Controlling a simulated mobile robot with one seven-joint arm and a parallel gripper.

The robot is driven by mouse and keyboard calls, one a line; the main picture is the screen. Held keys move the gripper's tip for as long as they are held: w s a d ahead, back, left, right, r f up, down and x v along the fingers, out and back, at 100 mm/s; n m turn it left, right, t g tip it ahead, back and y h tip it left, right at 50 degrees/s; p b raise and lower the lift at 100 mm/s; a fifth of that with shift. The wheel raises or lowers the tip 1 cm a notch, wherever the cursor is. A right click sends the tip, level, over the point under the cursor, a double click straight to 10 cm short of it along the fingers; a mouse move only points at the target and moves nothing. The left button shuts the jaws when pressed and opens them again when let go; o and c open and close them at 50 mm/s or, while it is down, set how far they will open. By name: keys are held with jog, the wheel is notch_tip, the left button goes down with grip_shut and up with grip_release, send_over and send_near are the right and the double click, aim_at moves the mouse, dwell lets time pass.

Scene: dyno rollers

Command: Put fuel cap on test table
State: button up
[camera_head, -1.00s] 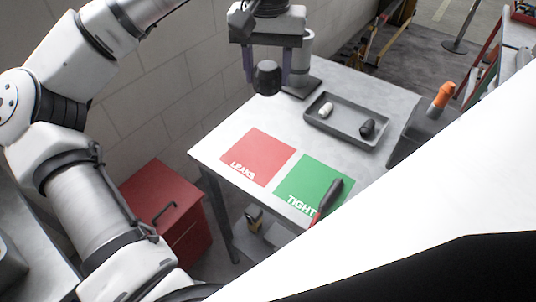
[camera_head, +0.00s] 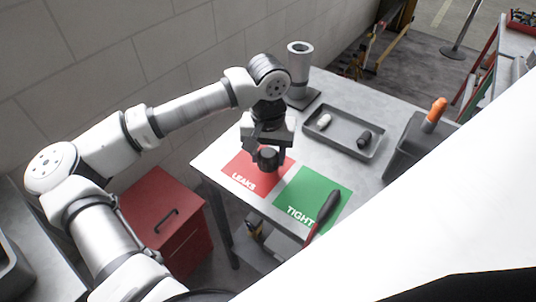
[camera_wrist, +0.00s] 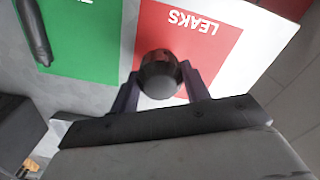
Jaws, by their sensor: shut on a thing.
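A dark round fuel cap (camera_head: 267,158) is held between the fingers of my gripper (camera_head: 267,163), which is shut on it. In the wrist view the cap (camera_wrist: 160,74) sits between the two fingertips, over the edge of the red LEAKS mat (camera_wrist: 210,50). The red mat (camera_head: 240,178) lies on the grey test table (camera_head: 225,150), left of the green TIGHT mat (camera_head: 295,195). Whether the cap touches the mat or hangs just above it, I cannot tell.
A grey tray (camera_head: 375,150) behind holds a white piece (camera_head: 324,121) and a dark piece (camera_head: 364,138). A black-and-red tool (camera_head: 325,210) lies across the green mat's right side. A grey cylinder on a base (camera_head: 299,70) stands at the back. A red cabinet (camera_head: 165,215) is left of the table.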

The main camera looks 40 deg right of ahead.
aim_at(268, 152)
jog(key=shift+f, duration=0.7)
jog(key=shift+f, duration=0.2)
jog(key=o, duration=1.1)
jog(key=shift+r, duration=0.1)
notch_tip(268, 152, up, 12)
jog(key=shift+r+b, duration=0.15)
jog(key=shift+b, duration=0.85)
